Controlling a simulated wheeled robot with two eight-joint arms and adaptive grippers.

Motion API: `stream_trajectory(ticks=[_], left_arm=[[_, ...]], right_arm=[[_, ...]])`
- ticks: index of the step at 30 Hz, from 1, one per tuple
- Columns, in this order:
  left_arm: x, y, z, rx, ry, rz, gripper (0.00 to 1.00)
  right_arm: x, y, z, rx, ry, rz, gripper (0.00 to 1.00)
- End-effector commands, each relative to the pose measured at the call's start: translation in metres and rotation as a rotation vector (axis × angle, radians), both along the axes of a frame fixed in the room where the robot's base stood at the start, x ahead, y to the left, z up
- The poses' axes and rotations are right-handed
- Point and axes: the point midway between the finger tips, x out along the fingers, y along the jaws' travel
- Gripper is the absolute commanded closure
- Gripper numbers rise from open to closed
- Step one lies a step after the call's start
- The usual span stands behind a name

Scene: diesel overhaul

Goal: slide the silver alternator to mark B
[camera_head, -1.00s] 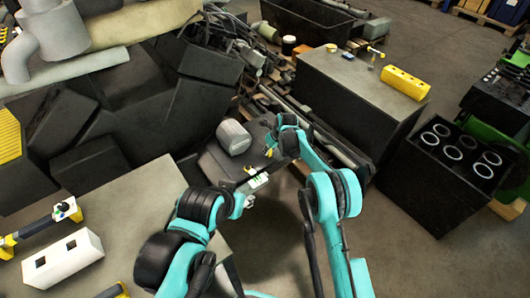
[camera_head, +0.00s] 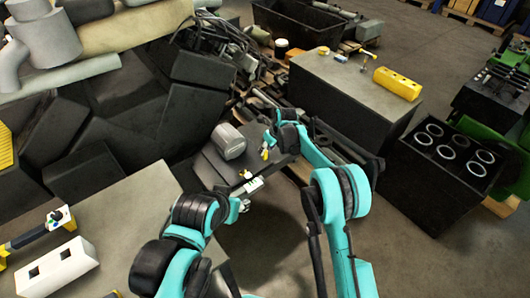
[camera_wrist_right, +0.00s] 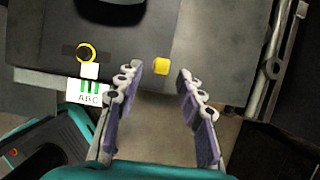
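The silver alternator (camera_head: 228,141), a rounded grey block, rests on a dark bench (camera_head: 209,171) in the middle of the head view. My right gripper (camera_head: 266,146) is just right of it, apart from it. In the right wrist view, my right gripper (camera_wrist_right: 158,100) is open, with nothing between its fingers. A white card reading ABC (camera_wrist_right: 88,93) lies at the bench edge, left of the fingers. My left gripper (camera_head: 240,206) is low near the bench's front edge; its fingers are too small to read. No separate mark B can be made out.
A yellow ring (camera_wrist_right: 86,53) and a small yellow block (camera_wrist_right: 161,65) show near the right fingers. A black cabinet (camera_head: 345,95) stands behind at right, and a dark block with several round bores (camera_head: 437,170) farther right. A pale table (camera_head: 125,225) is at left.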

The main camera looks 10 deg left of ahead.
Motion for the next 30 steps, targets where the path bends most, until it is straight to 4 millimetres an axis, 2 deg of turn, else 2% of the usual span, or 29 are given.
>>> stream_trajectory(ticks=[3,10,30], left_arm=[[0.000,0.000,0.000,0.000,0.000,0.000,0.60],[0.000,0.000,0.000,0.000,0.000,0.000,0.60],[0.000,0.000,0.000,0.000,0.000,0.000,0.60]], right_arm=[[-0.006,-0.009,0.025,0.000,0.000,0.000,0.62],[-0.014,-0.018,0.056,0.000,0.000,0.001,0.62],[-0.017,-0.024,0.067,-0.006,-0.009,0.016,0.62]])
